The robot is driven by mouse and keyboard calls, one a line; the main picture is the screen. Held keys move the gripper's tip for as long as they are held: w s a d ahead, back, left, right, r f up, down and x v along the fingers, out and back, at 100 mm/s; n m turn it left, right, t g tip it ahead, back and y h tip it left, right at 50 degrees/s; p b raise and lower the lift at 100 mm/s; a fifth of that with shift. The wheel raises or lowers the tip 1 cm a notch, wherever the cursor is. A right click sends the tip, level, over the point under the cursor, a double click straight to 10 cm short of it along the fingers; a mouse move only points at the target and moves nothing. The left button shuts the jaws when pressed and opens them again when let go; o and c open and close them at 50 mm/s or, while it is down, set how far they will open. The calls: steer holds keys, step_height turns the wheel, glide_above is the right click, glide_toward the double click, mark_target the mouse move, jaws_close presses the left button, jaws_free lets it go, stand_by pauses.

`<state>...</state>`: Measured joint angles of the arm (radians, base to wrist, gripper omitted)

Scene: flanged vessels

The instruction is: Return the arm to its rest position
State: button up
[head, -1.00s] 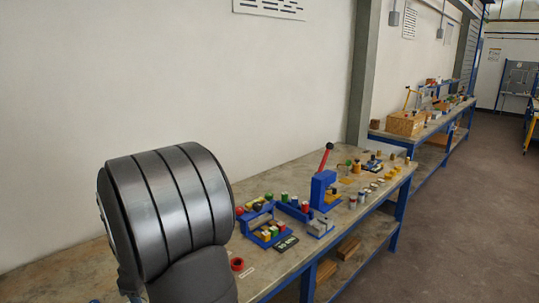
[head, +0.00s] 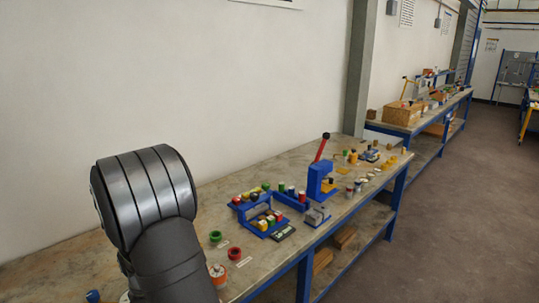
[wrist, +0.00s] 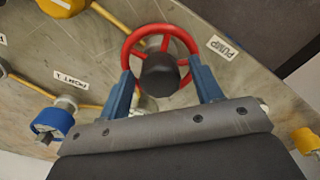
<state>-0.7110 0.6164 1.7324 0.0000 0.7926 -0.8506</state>
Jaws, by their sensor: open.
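My gripper (wrist: 162,70) shows in the wrist view as two blue fingers standing well apart, so it is open. A red handwheel (wrist: 131,43) with a dark hub lies between and beyond the fingertips. Whether the fingers touch its rim I cannot tell. In the head view my arm's grey links fill the lower left, and the gripper itself is out of sight there.
The wrist view shows a grey plate (wrist: 222,22) with yellow pipes, a "PUMP" label and a blue fitting (wrist: 52,122). In the head view, the bench (head: 285,256) carries blue fixtures, a red-handled press (head: 319,180), and green and red rings (head: 235,253) near my arm.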

steer(key=shift+r, duration=0.1)
step_height(320, 180, up, 18)
step_height(320, 180, down, 18)
steer(key=shift+f, duration=0.1)
steer(key=shift+m, duration=0.3)
steer(key=m, duration=0.5)
steer(key=shift+m, duration=0.3)
steer(key=m, duration=0.6)
stand_by(0.3)
